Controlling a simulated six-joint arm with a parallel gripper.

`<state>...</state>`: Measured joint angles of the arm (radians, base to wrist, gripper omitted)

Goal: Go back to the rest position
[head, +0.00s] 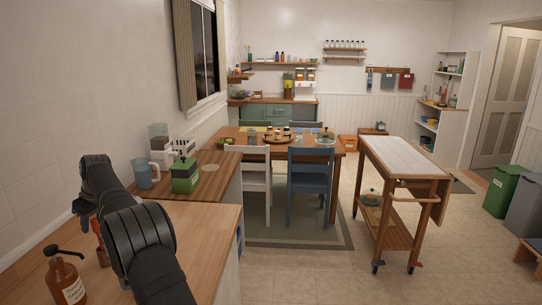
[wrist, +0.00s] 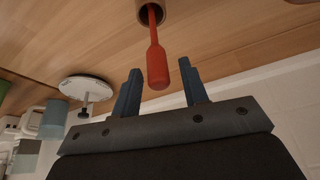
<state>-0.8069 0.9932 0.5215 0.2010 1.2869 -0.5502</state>
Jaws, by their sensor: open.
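My gripper (wrist: 159,66) shows in the wrist view with its two blue fingers spread apart and nothing clamped between them. A red handle-like object (wrist: 157,66) lies between the fingertips in the picture, its thin end reaching into a brown round holder (wrist: 150,12). I cannot tell how far it is from the fingers. In the head view my arm reaches over the wooden counter (head: 205,222) at the left, and it hides most of my gripper. Something red (head: 100,238) shows beside the arm.
A brown pump bottle (head: 66,278) stands near the arm on the counter. A blue pitcher (head: 144,174) and a green canister (head: 185,176) stand farther back. A white disc (wrist: 86,88) shows in the wrist view. The wheeled cart (head: 400,160) is right, with open floor before it.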

